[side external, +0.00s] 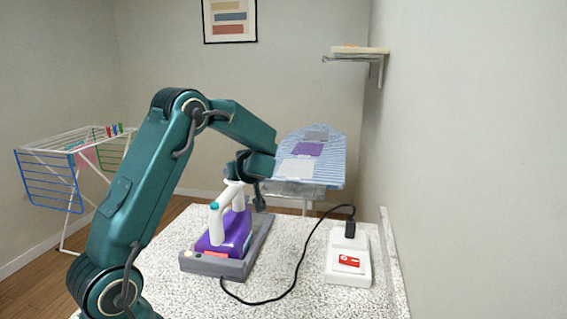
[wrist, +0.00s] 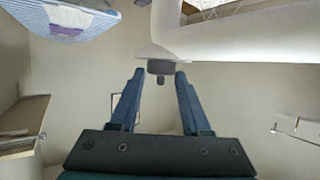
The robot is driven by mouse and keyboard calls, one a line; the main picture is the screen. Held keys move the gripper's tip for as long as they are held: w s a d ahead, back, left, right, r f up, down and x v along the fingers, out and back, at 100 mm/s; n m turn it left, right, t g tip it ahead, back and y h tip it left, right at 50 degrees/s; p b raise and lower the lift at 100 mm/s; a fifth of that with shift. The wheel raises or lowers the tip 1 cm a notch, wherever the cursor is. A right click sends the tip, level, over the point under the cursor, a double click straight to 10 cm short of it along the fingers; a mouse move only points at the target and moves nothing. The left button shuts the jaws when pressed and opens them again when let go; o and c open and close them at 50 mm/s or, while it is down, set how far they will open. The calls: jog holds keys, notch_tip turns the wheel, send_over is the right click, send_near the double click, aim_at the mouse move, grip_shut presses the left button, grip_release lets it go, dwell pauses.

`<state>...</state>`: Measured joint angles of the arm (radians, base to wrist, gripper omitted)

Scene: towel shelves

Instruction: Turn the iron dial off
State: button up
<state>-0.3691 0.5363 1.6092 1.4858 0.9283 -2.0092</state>
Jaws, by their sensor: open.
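The iron (side external: 226,240) has a purple body and a white handle with a teal spot (side external: 214,206). It sits on a long grey base (side external: 260,238) on the speckled counter. My gripper (side external: 259,196) is at the far top end of the handle, partly hidden by my wrist. In the wrist view, my gripper (wrist: 161,75) is open and empty. A small dark grey knob (wrist: 159,68) under a white part shows between and just beyond the fingertips. I cannot tell for sure whether that knob is the iron's dial, or whether a finger touches it.
A white power strip (side external: 337,268) with a red switch (side external: 349,261) lies right of the iron. A black cord (side external: 292,284) loops between them. An ironing board (side external: 318,176) with folded cloths stands behind, a drying rack (side external: 75,160) at left, and a wall shelf (side external: 358,50) above right.

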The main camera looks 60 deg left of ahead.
jog(key=shift+a+f, duration=0.15)
jog(key=shift+a, duration=0.2)
